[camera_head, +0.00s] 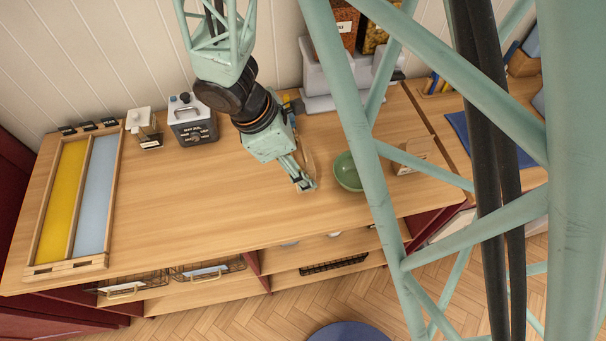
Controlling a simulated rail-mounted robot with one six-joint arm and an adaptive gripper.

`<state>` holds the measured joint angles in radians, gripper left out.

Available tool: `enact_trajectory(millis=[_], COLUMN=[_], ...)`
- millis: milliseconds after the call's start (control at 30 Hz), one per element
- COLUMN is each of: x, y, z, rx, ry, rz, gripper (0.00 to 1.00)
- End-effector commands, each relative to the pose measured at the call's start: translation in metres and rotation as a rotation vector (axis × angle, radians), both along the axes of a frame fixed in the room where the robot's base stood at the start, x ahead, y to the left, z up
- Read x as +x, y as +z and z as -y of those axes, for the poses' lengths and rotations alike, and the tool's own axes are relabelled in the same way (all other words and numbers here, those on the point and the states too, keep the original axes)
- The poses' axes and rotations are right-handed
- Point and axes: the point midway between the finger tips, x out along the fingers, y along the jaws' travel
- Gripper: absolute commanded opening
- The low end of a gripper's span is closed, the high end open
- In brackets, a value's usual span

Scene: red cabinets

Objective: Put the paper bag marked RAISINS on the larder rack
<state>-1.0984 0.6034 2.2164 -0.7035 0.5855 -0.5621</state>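My gripper (304,184) points down over the middle of the wooden counter (210,215), left of a green bowl (347,172). I see it from the side and small, so I cannot tell whether its fingers are open or shut. A pale tan shape (309,160) shows just behind the fingers; I cannot tell what it is or whether they touch it. I cannot make out a paper bag marked RAISINS. No rack is clearly identifiable as the larder rack; my own green lattice frame hides much of the right side.
A tray with yellow and blue strips (37,235) lies at the left. A grey boxy device (193,122) and a small white-topped container (141,122) stand at the back. Dispensers (318,78) stand behind my arm. Wire baskets (133,285) sit below the counter. The counter's front middle is clear.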

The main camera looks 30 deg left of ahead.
Motion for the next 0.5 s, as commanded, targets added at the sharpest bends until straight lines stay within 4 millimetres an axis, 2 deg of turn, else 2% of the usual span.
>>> enact_trajectory(millis=[167,500], x=[0.0,0.0], y=[-0.007,-0.036], z=[0.0,0.001], rx=[-0.002,-0.002], ry=[0.001,0.001], rz=[0.0,0.0], gripper=[0.32,0.32])
